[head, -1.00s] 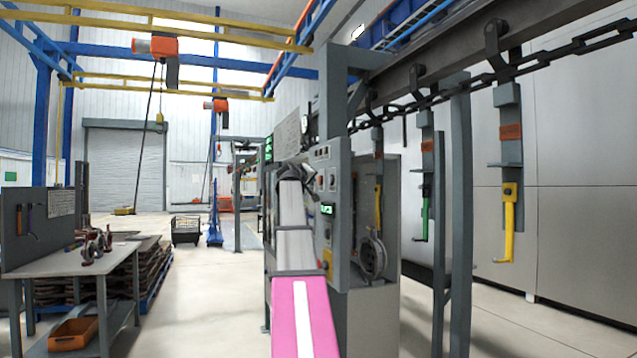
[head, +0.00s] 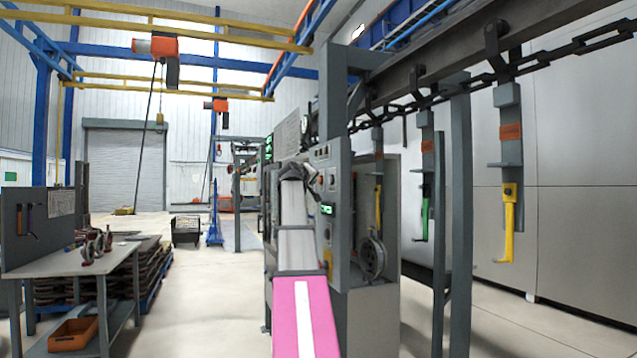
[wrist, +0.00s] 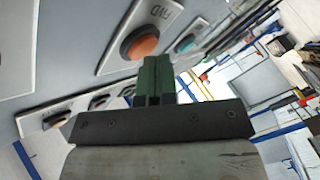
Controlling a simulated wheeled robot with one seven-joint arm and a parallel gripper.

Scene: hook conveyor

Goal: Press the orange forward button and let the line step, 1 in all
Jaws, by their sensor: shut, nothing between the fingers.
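The orange forward button (wrist: 140,42) sits in the wrist view on a light plate marked FWD, on the grey control panel (head: 335,165). My gripper (wrist: 154,62) has its dark green fingers together with nothing between them. In the wrist picture the fingertips lie just below and right of the orange button, partly overlapping its lower edge. I cannot tell whether they touch it. In the head view my gripper (head: 300,172) is at the panel's left side, and the button is hidden there. The overhead line carries a yellow hook (head: 508,228) and a green hook (head: 426,212).
A workbench (head: 80,262) with tools stands at the left.

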